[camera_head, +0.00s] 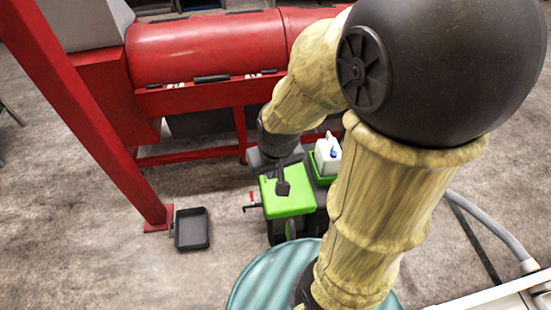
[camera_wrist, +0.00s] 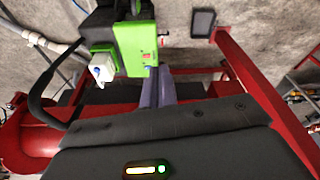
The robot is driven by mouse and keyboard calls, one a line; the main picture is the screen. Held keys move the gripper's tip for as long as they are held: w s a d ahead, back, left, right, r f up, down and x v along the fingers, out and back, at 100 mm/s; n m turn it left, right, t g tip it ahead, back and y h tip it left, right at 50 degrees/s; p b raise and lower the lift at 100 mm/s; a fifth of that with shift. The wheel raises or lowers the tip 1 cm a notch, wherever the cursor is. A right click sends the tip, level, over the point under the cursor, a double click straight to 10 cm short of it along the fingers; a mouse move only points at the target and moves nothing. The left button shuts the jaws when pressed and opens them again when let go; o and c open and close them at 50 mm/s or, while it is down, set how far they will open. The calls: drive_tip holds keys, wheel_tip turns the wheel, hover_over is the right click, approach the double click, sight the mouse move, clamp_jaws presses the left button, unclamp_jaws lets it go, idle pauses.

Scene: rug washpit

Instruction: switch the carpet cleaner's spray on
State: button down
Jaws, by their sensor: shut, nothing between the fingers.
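The carpet cleaner (camera_head: 293,203) is a green and dark grey machine standing on the floor, partly behind my arm in the head view. It also shows at the top of the wrist view (camera_wrist: 130,45). A small red lever (camera_head: 252,206) sticks out at its left side; a small red part (camera_wrist: 161,42) shows at its right edge in the wrist view. My gripper (camera_wrist: 160,70) is shut and empty, its fingers pointing toward the cleaner beside that red part. I cannot tell whether they touch. A dark piece lies over the green top in the head view; I cannot tell what it is.
A white container with a blue cap (camera_head: 327,158) sits on the cleaner. A large red machine (camera_head: 200,50) stands behind, with a red post (camera_head: 85,110) at left. A black tray (camera_head: 192,229) lies on the floor. A teal round object (camera_head: 262,283) is in front. The left floor is open.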

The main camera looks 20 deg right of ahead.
drive_tip(key=w+d+f+t+h+b, duration=0.1)
drive_tip(key=w+d+f+b, duration=0.3)
drive_tip(key=w+f+b, duration=0.5)
drive_tip(key=w+d+f+m+t+h+b, duration=0.1)
drive_tip(key=w+d+f+t+b, duration=0.2)
drive_tip(key=w+f+b, duration=0.7)
drive_tip(key=w+d+f+t+h+b, duration=0.1)
drive_tip(key=w+d+f+b, duration=0.4)
drive_tip(key=f, duration=1.5)
drive_tip(key=w+t+b, duration=0.1)
drive_tip(key=w+b, duration=0.3)
drive_tip(key=w, duration=0.4)
drive_tip(key=shift+w+d+m, duration=0.25)
drive_tip(key=shift+m, duration=0.05)
drive_tip(key=b+x, duration=0.2)
drive_tip(key=x, duration=0.7)
drive_tip(key=shift+f, duration=0.1)
drive_tip(key=f, duration=0.1)
drive_tip(key=f+b, duration=0.1)
drive_tip(key=f, duration=0.1)
drive_tip(key=shift+w+d+f, duration=0.25)
drive_tip(key=shift+d, duration=0.05)
drive_tip(key=shift+d+f, duration=0.1)
drive_tip(key=shift+f, duration=0.35)
drive_tip(key=shift+b, duration=0.3)
